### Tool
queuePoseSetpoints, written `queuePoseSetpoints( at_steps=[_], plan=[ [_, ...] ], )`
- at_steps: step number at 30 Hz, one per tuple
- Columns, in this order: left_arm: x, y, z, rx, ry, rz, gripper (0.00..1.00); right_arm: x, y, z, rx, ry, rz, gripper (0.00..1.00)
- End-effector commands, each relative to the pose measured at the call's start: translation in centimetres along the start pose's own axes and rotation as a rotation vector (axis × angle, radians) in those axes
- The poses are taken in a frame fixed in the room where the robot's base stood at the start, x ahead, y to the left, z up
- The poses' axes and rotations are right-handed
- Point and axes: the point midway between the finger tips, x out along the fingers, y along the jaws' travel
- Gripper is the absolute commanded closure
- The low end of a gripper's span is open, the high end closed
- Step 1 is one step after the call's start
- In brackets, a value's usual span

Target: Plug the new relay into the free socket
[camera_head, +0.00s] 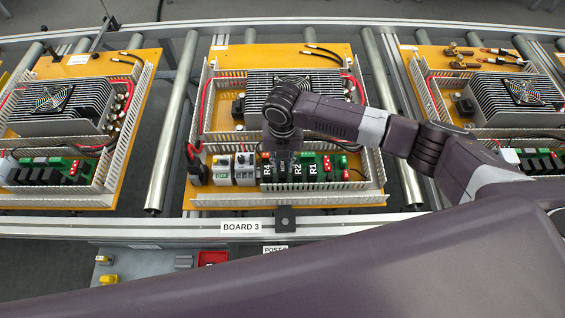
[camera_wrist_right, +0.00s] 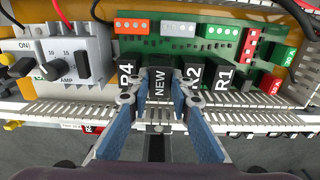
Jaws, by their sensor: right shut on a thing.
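The new relay (camera_wrist_right: 159,82) is a black block marked NEW. My right gripper (camera_wrist_right: 160,98) is shut on it, with a blue-padded finger on each side. In the right wrist view it is in the relay row, between relay R4 (camera_wrist_right: 126,76) and relay R2 (camera_wrist_right: 193,76). Relay R1 (camera_wrist_right: 224,80) stands to the right. The socket under the new relay is hidden, so I cannot tell whether it is fully seated. In the head view my right gripper (camera_head: 284,152) covers most of the new relay. My left gripper is not in view.
A green relay board (camera_wrist_right: 185,46) carries orange, grey and green terminals behind the row. Grey breakers (camera_head: 233,168) stand left. A slotted white duct wall (camera_wrist_right: 70,112) runs along the front. A finned heat sink (camera_head: 325,86) lies behind. Similar boards stand left and right.

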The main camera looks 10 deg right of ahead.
Motion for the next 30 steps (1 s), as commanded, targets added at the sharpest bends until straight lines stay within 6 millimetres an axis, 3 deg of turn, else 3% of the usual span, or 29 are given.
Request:
queuePoseSetpoints(
  at_steps=[30],
  plan=[
    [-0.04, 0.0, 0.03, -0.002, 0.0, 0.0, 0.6, 0.76, 0.02, 0.02, 0.0, 0.0, 0.0, 1.0]
  ],
)
